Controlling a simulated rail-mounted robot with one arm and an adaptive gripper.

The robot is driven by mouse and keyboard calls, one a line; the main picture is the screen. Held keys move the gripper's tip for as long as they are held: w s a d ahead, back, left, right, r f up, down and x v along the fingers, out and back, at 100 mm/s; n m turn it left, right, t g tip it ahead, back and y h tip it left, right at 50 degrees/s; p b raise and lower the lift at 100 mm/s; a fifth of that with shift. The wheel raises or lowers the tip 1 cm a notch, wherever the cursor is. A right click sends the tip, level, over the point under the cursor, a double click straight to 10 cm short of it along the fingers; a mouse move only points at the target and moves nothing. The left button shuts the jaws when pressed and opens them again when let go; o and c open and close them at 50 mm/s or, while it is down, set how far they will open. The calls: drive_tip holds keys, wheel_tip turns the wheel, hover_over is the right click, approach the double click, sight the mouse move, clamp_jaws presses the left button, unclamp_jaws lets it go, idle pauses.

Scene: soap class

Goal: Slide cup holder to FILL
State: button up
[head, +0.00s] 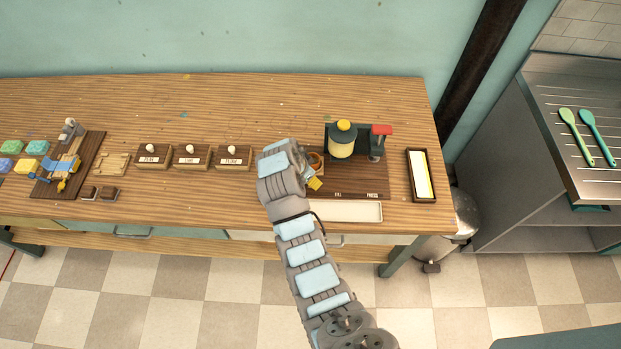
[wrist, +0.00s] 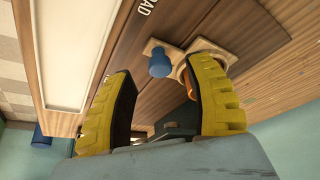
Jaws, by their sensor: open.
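The cup holder (wrist: 208,48) is a pale wooden piece with a ring and a blue knob (wrist: 160,64), near a label ending in "OAD" in the wrist view. In the head view an orange-brown cup (head: 317,159) shows at the holder, partly hidden by my arm. My gripper (head: 314,184) is just in front of it. In the wrist view my gripper (wrist: 163,72) is open, its yellow fingers on either side of the knob's line; I cannot tell whether they touch it. The FILL label (head: 338,193) is on the dark board (head: 355,187), right of my gripper, left of PRESS.
A dispenser with a cream tank (head: 342,144) and a red-topped press (head: 381,131) stand at the board's back. A white tray (head: 345,211) lies in front. A dark-framed tray (head: 421,174) is at right. Small labelled wooden boxes (head: 193,157) stand left of my arm.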

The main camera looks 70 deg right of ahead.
drive_tip(key=shift+x, duration=1.15)
clamp_jaws()
